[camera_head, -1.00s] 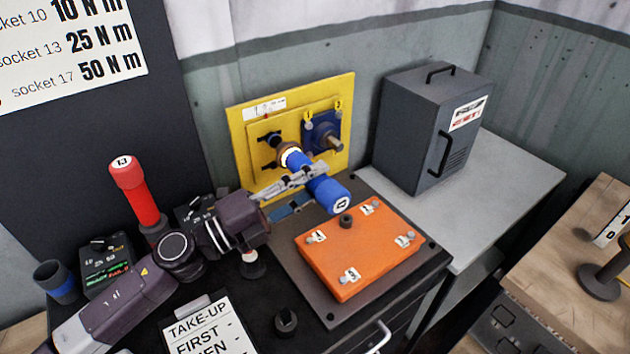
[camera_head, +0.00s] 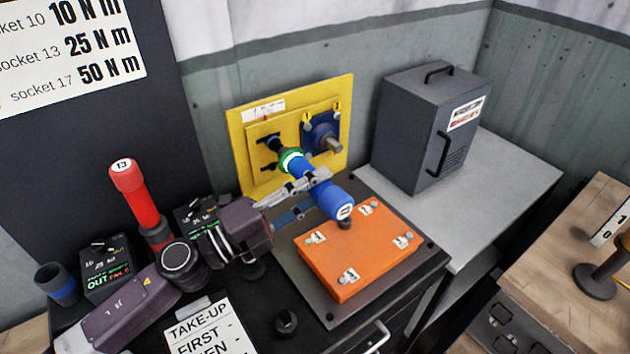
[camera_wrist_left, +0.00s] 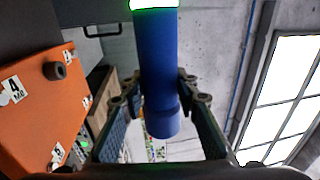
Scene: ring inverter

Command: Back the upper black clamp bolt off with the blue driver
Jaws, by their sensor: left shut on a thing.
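The blue driver (camera_head: 329,197) points at the yellow panel (camera_head: 246,128), its collar lit green near the nose. My left gripper (camera_head: 314,184) is shut on the driver's blue body. In the left wrist view the driver (camera_wrist_left: 158,75) stands between the two fingers (camera_wrist_left: 160,88), its green ring at the top edge. The upper black bolt (camera_head: 275,142) shows on the panel, above and left of the driver's nose. A lower black bolt (camera_head: 269,167) shows below it. The driver's nose is partly hidden, and I cannot tell whether it touches a bolt. My right gripper is not in view.
A blue fixture (camera_head: 322,138) sits on the panel's right. An orange block (camera_head: 360,255) with numbered bolts lies in front. A red driver (camera_head: 137,190) stands upright left, beside control boxes (camera_head: 107,268). A grey cabinet (camera_head: 432,130) stands right, with bare bench (camera_head: 510,175) beside it.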

